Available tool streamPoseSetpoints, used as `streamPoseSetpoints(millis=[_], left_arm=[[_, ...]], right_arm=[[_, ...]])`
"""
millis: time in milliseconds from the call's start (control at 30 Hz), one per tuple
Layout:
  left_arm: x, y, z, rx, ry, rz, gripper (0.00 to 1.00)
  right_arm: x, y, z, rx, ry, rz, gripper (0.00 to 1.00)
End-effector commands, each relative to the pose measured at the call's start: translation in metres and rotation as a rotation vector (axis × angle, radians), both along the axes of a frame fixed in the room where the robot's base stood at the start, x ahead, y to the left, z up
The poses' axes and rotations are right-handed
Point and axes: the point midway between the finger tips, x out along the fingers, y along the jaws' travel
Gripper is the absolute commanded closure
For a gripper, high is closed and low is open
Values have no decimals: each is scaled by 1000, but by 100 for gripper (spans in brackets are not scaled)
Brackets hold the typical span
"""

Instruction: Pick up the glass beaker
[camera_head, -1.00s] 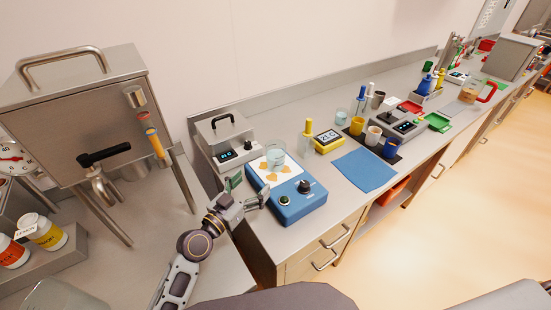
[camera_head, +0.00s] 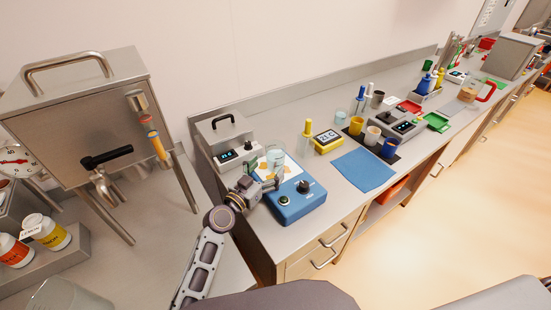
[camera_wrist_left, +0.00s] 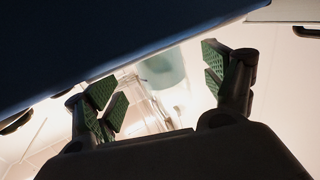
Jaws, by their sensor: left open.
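The glass beaker (camera_head: 275,157) stands upright on the white top plate of the blue hotplate (camera_head: 300,207). It is clear and pale at the rim. In the left wrist view the beaker (camera_wrist_left: 163,72) shows between and beyond the two finger pads. My left gripper (camera_head: 265,178) is open, close to the near left side of the beaker, with its fingers over the hotplate's edge. I cannot tell whether a finger touches the beaker. My right gripper does not show.
A yellow meter (camera_head: 327,140) and a blue cloth (camera_head: 364,171) lie to the right. Several cups stand farther along the bench.

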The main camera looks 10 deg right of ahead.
Motion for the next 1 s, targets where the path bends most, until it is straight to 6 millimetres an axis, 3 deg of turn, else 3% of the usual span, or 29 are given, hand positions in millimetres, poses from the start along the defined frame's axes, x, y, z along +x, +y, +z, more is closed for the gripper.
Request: streamPoseSetpoints(millis=[467,1000], left_arm=[[2,-2,2,-1,-1,0,17],[30,-30,9,-2,1,0,17]], right_arm=[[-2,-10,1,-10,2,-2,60],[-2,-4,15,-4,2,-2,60]])
